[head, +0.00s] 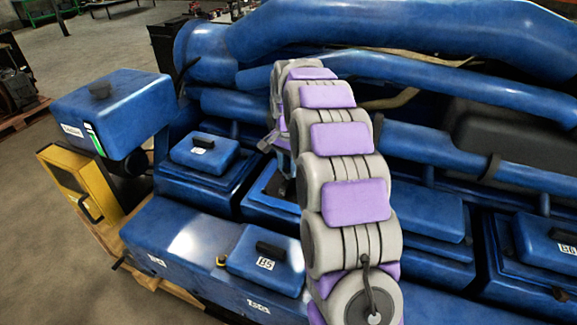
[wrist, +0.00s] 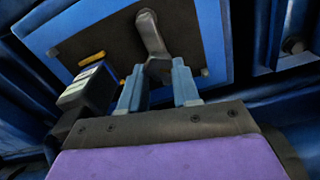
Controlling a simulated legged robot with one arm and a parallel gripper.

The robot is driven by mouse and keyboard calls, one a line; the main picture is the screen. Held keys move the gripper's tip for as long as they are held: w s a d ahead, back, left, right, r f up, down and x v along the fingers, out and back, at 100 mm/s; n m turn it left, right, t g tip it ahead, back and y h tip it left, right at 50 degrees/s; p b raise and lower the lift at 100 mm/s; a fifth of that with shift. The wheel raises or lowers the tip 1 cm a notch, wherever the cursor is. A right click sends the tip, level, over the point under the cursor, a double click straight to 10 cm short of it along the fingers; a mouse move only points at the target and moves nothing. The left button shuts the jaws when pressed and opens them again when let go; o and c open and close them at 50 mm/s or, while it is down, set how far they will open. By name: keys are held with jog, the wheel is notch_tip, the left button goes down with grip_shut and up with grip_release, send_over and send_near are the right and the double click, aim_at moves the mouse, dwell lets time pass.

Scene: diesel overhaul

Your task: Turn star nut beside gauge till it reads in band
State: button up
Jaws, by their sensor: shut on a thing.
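In the wrist view my gripper (wrist: 159,82) has its two blue fingers closed on the lower end of a grey metal piece (wrist: 151,36). This piece is shaped like a short lever and stands in front of a dark plate with a blue frame (wrist: 95,45); I cannot tell whether it is the star nut. A dark block with a pale striped face (wrist: 88,80) sits left of the fingers. It may be the gauge, but no reading is legible. In the head view my arm hides most of the gripper and what it holds.
A blue box with a green and white strip (head: 95,139) stands at the left of the head view, above a yellow cabinet (head: 80,190). Blue covers, one marked B5 (head: 265,264), and thick blue pipes (head: 400,35) surround my arm. Open floor lies at left.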

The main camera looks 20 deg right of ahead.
aim_at(289, 170)
jog(key=m, duration=0.4)
jog(key=shift+m, duration=0.4)
dwell(0.4)
jog(key=o, duration=1.1)
jog(key=shift+c, duration=0.2)
jog(key=shift+a, duration=0.1)
notch_tip(289, 170, up, 17)
jog(key=p, duration=0.4)
jog(key=shift+r, duration=0.2)
